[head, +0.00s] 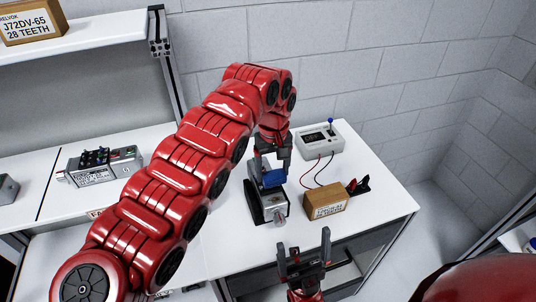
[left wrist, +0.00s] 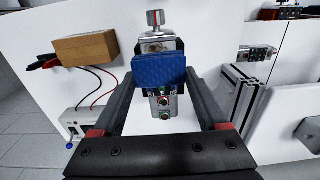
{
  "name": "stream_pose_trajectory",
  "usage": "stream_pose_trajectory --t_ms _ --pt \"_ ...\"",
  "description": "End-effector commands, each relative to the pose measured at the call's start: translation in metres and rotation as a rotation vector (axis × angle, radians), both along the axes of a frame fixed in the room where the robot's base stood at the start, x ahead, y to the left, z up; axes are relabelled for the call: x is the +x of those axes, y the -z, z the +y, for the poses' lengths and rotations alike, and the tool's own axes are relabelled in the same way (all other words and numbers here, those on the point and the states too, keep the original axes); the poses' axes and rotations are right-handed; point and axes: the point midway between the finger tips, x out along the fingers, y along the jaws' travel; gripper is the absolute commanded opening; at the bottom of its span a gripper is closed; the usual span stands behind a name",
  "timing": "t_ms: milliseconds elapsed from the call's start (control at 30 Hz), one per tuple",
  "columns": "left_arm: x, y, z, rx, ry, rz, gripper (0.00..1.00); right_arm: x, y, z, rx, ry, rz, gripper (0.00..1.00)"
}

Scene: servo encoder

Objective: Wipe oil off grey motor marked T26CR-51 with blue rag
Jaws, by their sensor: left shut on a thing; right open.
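The blue rag (head: 273,178) is between the fingers of my left gripper (head: 272,168), which is shut on it. In the left wrist view the rag (left wrist: 158,72) is a folded blue block between the fingertips of the gripper (left wrist: 158,85). It lies over or just above a grey motor (head: 274,206); I cannot tell if they touch. The motor (left wrist: 155,46) shows its round shaft end beyond the rag and connectors on the near side. Its marking is not readable, and I see no oil clearly. My right gripper (head: 304,257) is open and empty, in front of the motor.
A cardboard box (head: 326,203) stands right of the motor on the white table (head: 378,205). Behind it is a meter box (head: 319,141) with red and black leads. Another grey device (head: 104,166) lies at left. A shelf holds a labelled box (head: 32,22).

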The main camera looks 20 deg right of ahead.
Motion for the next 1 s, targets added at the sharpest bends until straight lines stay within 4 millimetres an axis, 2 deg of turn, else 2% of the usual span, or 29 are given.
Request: stream_pose_trajectory --t_ms 167,600,1000 --pt "-0.002 0.008 -0.002 0.002 -0.002 0.002 0.15 0.0 0.001 0.0 0.0 0.0 0.001 1.0" --pt "-0.002 0.048 -0.001 0.004 -0.002 0.004 0.15 0.0 0.005 0.0 0.0 0.0 0.0 1.0" --pt "-0.001 0.05 -0.001 0.001 -0.002 0.001 0.15 0.0 0.005 0.0 0.0 0.0 0.0 1.0"
